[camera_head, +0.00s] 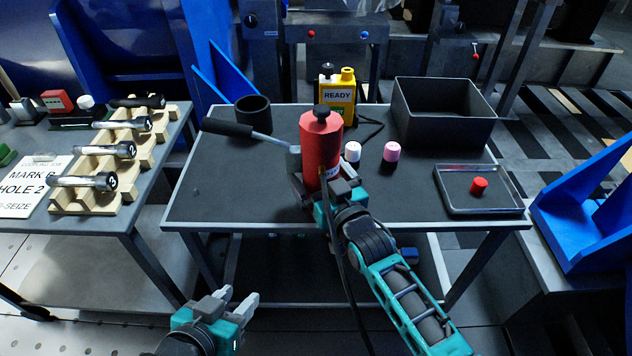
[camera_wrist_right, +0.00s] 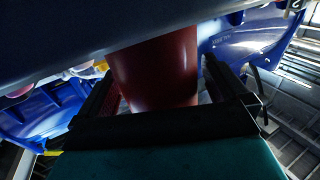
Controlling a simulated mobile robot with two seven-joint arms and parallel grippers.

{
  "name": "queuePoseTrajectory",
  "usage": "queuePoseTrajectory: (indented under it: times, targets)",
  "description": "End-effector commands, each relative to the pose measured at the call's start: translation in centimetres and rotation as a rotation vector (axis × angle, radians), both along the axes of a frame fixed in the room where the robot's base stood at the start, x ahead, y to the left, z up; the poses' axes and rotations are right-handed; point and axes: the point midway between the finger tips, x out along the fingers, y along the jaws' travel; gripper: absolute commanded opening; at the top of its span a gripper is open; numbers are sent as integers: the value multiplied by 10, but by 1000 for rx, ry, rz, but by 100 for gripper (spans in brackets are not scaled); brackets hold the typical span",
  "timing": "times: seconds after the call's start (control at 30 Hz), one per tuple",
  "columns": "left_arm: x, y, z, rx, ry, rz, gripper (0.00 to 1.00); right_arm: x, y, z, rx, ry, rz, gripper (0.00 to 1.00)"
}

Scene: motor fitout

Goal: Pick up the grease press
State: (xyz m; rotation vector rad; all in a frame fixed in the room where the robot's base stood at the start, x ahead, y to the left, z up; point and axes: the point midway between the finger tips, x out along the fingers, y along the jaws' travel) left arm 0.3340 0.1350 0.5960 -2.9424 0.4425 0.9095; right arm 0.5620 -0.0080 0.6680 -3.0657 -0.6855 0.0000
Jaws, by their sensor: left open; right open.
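The grease press (camera_head: 320,145) is a red upright cylinder with a black knob on top. Its lever, with a black grip (camera_head: 228,127), points left. It stands on the dark middle table (camera_head: 235,190). My right gripper (camera_head: 322,186) is open at the lower part of the press, on its near side. In the right wrist view the red body (camera_wrist_right: 160,68) lies between the two open fingers of the right gripper (camera_wrist_right: 158,80); whether they touch it I cannot tell. My left gripper (camera_head: 240,297) is open and empty in front of the table, low in the picture.
Behind the press stand a black cup (camera_head: 253,115) and a yellow READY device (camera_head: 339,96). White (camera_head: 353,151) and pink (camera_head: 391,151) caps stand close on its right. A black bin (camera_head: 445,130) and a tray (camera_head: 475,208) with a red cap (camera_head: 478,186) are farther right.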

Motion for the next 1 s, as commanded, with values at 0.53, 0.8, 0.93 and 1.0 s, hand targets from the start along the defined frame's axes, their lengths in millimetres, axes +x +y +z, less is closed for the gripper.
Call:
queuePoseTrajectory:
  times: [0.53, 0.8, 0.93, 1.0]
  targets:
    - [2, 0, 1, -3, -5, 3, 43, 2, 1, 0, 0, 0, 0, 72]
    - [2, 1, 1, -1, -6, 6, 43, 2, 1, 0, -1, 0, 0, 46]
    - [2, 2, 1, -1, -6, 6, 43, 2, 1, 0, -1, 0, 0, 34]
    - [2, 2, 1, -1, -6, 6, 43, 2, 1, 0, -1, 0, 0, 27]
